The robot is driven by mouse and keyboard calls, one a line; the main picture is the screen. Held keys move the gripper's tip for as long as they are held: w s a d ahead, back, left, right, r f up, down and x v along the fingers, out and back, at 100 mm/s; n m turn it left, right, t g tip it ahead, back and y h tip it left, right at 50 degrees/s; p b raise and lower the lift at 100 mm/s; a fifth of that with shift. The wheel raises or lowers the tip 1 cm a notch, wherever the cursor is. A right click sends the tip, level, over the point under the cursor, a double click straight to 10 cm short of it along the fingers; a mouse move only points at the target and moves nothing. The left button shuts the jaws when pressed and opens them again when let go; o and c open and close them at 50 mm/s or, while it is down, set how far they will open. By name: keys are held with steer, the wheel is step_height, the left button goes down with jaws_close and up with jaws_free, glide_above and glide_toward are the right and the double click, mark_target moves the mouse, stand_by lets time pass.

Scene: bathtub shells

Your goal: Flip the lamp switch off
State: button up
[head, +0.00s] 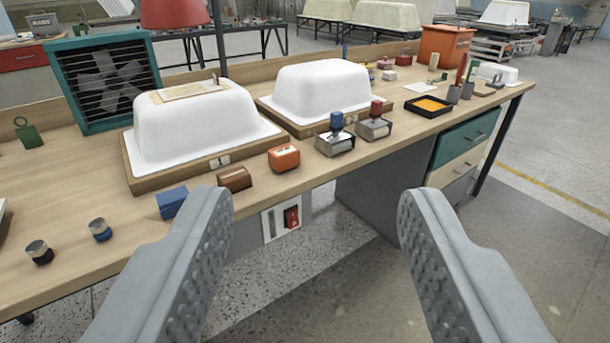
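A red switch (291,217) sits on a pale plate (268,226) at the bench's front edge, below the top. I cannot tell whether it is the lamp switch or which way it is set. A red lamp shade (173,12) is cut off by the top of the picture, so its bulb is hidden. A small pale fitting (219,161) is on the front of the left wooden base. My gripper (314,200) is open and empty, its two grey fingers wide apart. The red switch appears between the fingers, nearer the left one; no contact shows.
The wooden bench (75,235) carries two white tub shells (200,125) (322,90), a teal fan (108,78), stamps (335,135), small blocks (284,157) and an orange bin (443,46). Drawers (466,137) are under its right end. The floor (540,220) at right is clear.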

steer(key=w+d+f+n, duration=0.1)
steer(key=w+d+f, duration=0.1)
steer(key=w+f, duration=0.45)
steer(key=w+d+f+n+y, duration=0.1)
steer(key=w+d+f+n, duration=0.15)
steer(key=w, duration=0.65)
steer(key=w+d+f+n, duration=0.1)
steer(key=w+f, duration=0.4)
steer(key=w, duration=0.3)
steer(key=n+g+y, duration=0.3)
steer(key=y, duration=0.7)
glide_toward(293, 215)
steer(key=x, duration=0.7)
steer(key=shift+w+a+f, duration=0.1)
steer(key=shift+w+a, duration=0.05)
steer(key=shift+w, duration=0.2)
